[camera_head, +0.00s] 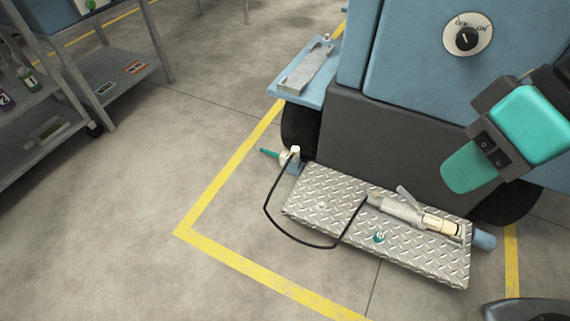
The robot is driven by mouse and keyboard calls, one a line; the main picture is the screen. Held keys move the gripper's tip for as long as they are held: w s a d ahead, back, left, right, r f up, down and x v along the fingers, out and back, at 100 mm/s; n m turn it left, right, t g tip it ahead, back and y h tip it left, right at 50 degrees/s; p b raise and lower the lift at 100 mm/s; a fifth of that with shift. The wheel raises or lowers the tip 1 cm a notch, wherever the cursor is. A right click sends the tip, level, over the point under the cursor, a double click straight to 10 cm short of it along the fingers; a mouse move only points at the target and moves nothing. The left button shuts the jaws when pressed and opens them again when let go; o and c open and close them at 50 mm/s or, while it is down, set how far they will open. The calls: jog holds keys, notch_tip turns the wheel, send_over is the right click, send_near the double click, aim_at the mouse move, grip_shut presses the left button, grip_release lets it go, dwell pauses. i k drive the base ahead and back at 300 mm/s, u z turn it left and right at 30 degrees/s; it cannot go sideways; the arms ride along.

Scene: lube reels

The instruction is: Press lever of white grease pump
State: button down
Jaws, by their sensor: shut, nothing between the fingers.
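A pump with a grey and cream-white body (439,224) lies along the right part of a diamond-tread metal plate (330,215). A short grey lever (406,196) sticks up at a slant from its grey section. A small white fitting (290,157) with a teal handle (269,153) stands at the plate's left end. My gripper (468,168), teal and dark grey, hangs at the right, above and beyond the pump in the picture. It appears shut and empty. It does not appear to touch the lever; its exact height is unclear.
A black hose (268,212) loops from the white fitting onto the plate. A blue machine (410,75) with a rotary dial (467,39) stands behind. A blue side shelf (285,85) juts left. Grey shelving (105,75) is far left. The floor between is clear.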

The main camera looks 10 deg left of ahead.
aim_at(400, 189)
jog(key=k, duration=1.35)
jog(key=z, duration=0.65)
jog(key=i, duration=1.55)
jog(key=u, duration=0.65)
